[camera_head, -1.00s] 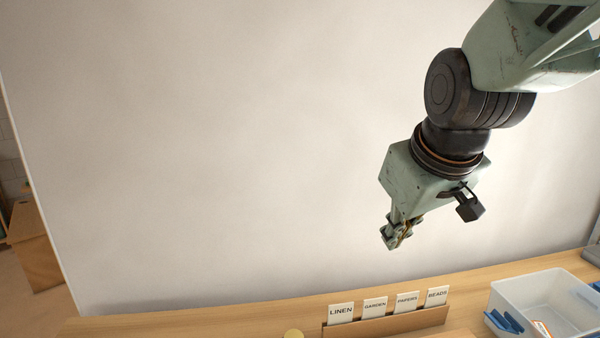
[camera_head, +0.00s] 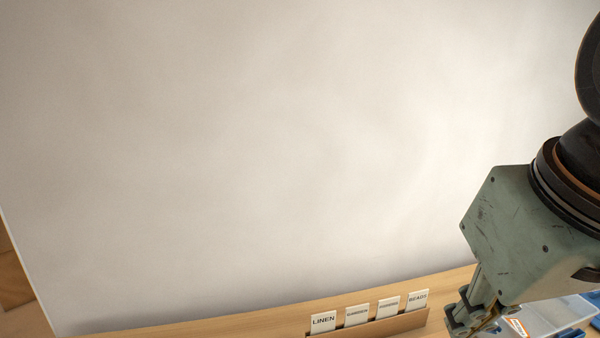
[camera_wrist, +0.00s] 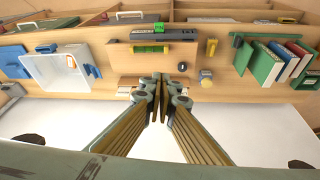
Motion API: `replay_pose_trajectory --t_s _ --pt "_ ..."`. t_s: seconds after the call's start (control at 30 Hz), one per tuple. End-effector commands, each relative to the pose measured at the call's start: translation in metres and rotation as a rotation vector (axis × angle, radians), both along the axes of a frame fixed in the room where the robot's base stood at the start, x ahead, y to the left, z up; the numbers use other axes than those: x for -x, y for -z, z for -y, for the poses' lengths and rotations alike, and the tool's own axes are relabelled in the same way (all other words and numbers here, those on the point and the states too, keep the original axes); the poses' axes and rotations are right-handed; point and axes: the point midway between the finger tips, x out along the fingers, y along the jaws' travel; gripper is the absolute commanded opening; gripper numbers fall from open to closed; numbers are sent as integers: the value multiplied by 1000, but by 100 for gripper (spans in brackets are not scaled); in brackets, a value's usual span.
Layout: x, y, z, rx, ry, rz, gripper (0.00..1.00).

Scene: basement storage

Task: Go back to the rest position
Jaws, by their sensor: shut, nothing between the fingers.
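My gripper (camera_head: 472,320) is at the lower right of the head view, pointing down in front of the pale bin. In the wrist view its fingers (camera_wrist: 161,84) meet at the tips, shut with nothing between them. The fingers hang clear of the bench top in the wrist view.
A wooden holder (camera_head: 385,328) with upright labelled cards stands on the bench (camera_head: 250,310), left of my gripper. The clear bin (camera_wrist: 58,83) is at the left of the wrist view. Upright books (camera_wrist: 266,66) stand at its right. The wall (camera_head: 250,150) behind is bare.

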Motion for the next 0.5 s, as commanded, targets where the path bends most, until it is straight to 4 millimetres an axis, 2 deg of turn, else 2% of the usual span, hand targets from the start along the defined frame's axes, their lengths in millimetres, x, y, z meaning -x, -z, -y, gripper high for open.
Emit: replay_pose_trajectory --t_s 0.03,0.2,0.33,0.5 --pt "11 -2 1 -4 12 -5 0" --pt "36 -1 2 -17 47 -22 0" --pt "47 0 3 -22 62 -31 0" --pt "51 0 3 -24 68 -34 0"
